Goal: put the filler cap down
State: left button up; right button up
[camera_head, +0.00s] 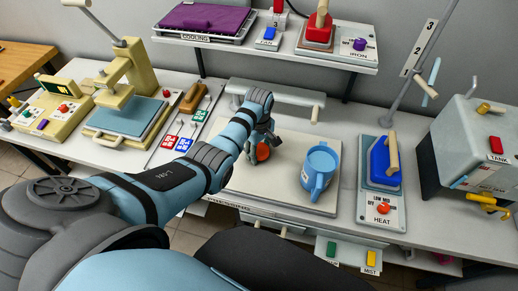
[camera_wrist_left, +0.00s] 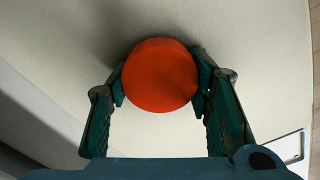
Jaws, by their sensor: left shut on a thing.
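The filler cap (camera_wrist_left: 159,76) is a round red-orange disc between the two fingers of my left gripper (camera_wrist_left: 160,88), which is shut on it. In the head view the cap (camera_head: 263,152) shows below the left gripper (camera_head: 262,145), over the pale board (camera_head: 240,190). I cannot tell whether the cap touches the board. A blue jug (camera_head: 319,170) stands upright on the board, to the right of the gripper and apart from it. My right gripper is not in view.
A blue iron (camera_head: 384,162) stands on the HEAT plate right of the board. A grey tank (camera_head: 470,145) with a yellow tap is at far right. A cream press (camera_head: 125,110) stands at left. A shelf (camera_head: 280,50) runs above the back. Bare board lies left of the jug.

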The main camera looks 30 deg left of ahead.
aim_at(259, 148)
pick_arm(q)
jog(key=o, duration=1.3)
jog(key=shift+o, duration=0.2)
jog(key=shift+r, duration=0.4)
notch_tip(259, 148, up, 12)
jog(key=p, duration=0.3)
jog(key=shift+r, duration=0.25)
